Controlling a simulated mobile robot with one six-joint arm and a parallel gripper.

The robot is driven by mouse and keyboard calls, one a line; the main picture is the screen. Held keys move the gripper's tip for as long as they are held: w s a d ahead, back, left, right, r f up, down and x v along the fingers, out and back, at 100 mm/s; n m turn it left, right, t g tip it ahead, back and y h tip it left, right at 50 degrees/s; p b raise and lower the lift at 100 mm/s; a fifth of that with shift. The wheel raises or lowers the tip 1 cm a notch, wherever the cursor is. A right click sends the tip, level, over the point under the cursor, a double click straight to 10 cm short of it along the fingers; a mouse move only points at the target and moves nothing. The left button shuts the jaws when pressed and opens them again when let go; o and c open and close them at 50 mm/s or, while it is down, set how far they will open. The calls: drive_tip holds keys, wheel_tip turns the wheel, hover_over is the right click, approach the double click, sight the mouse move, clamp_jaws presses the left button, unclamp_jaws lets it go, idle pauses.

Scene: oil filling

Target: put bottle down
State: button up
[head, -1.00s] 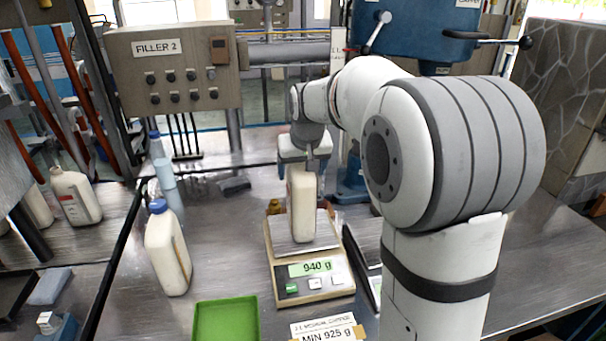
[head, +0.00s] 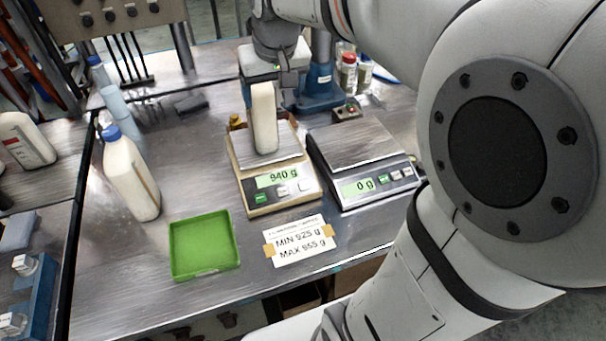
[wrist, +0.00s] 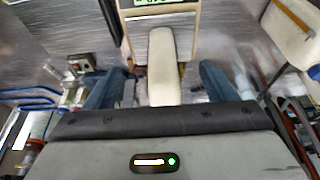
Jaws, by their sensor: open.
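A cream bottle (head: 264,122) stands upright on the metal pan of the left scale (head: 284,192), whose display reads 940 g. My gripper (head: 262,82) is above and behind the bottle's top, which it partly hides in the head view.
A second scale (head: 368,185) reading 0 g stands to the right. A blue-capped bottle (head: 130,178) stands at left, near an empty green tray (head: 203,246). A MIN 925 g, MAX 955 g card (head: 300,241) lies in front. Another bottle (head: 25,140) is at far left.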

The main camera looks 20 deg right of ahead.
drive_tip(key=s+f, duration=0.5)
drive_tip(key=s, duration=0.3)
drive_tip(key=s+f+g, duration=0.1)
drive_tip(key=s+f, duration=0.4)
drive_tip(key=s, duration=0.3)
drive_tip(key=shift+s+d+f, duration=0.25)
drive_tip(key=shift+s+f, duration=0.05)
drive_tip(key=shift+f, duration=0.05)
drive_tip(key=shift+r, duration=0.25)
